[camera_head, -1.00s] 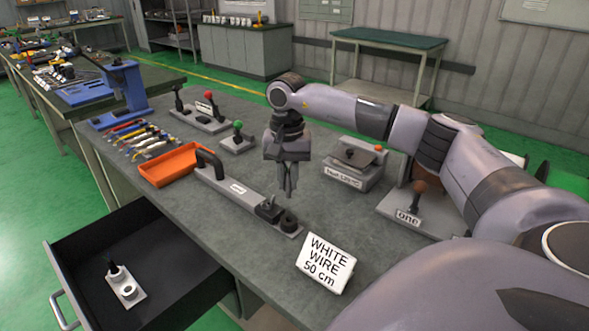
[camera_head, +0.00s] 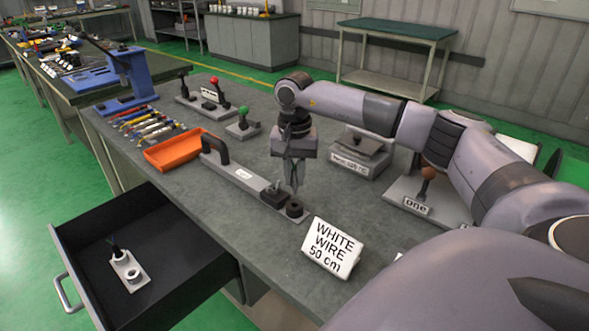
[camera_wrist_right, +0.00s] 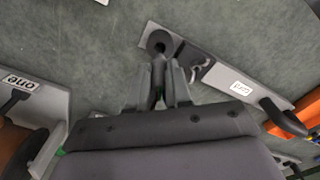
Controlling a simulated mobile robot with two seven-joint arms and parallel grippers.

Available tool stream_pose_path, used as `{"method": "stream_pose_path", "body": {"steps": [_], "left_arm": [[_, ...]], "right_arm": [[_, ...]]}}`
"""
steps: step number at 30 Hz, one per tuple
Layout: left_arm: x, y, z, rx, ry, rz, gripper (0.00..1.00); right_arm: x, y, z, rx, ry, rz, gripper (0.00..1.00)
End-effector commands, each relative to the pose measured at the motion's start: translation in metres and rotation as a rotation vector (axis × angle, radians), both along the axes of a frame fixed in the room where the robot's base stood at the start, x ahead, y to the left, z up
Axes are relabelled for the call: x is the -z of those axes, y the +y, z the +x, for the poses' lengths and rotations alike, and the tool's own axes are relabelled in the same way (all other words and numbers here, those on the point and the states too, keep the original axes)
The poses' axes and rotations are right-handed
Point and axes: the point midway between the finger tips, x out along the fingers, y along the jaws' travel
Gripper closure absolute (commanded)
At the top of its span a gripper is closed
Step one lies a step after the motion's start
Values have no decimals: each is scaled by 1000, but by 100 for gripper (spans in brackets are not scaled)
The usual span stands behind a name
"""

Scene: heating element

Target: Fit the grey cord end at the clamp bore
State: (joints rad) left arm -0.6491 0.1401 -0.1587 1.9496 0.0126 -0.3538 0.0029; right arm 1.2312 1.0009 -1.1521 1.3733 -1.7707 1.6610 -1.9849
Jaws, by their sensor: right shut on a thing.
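My right gripper (camera_head: 294,190) points down above the near end of a long grey fixture bar (camera_head: 240,181) with a dark handle. It is shut on a thin dark grey piece (camera_wrist_right: 159,80), seemingly the cord end, largely hidden between the fingers. On the bar's near end are a dark clamp block (camera_head: 273,197) and a round black piece (camera_head: 294,208) with a hole. In the right wrist view the round piece (camera_wrist_right: 158,42) lies just ahead of the fingertips. I cannot tell whether the held piece touches it. My left gripper is not in view.
An orange tray (camera_head: 178,150) lies beside the bar. A "WHITE WIRE 50 cm" sign (camera_head: 331,247) stands near the front edge. A lever stand marked "one" (camera_head: 418,207) and a grey box (camera_head: 360,158) are to the right. An open drawer (camera_head: 185,240) juts out at left.

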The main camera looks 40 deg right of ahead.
Motion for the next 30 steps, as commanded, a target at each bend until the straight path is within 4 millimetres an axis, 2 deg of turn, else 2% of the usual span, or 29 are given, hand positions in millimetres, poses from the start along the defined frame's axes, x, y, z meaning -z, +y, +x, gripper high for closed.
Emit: {"method": "stream_pose_path", "body": {"steps": [1, 7, 30], "left_arm": [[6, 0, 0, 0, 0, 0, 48], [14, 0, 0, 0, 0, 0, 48], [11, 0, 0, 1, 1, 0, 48]], "right_arm": [[9, 0, 0, 0, 1, 0, 100], [21, 0, 0, 0, 1, 0, 100], [21, 0, 0, 0, 0, 0, 100]]}}
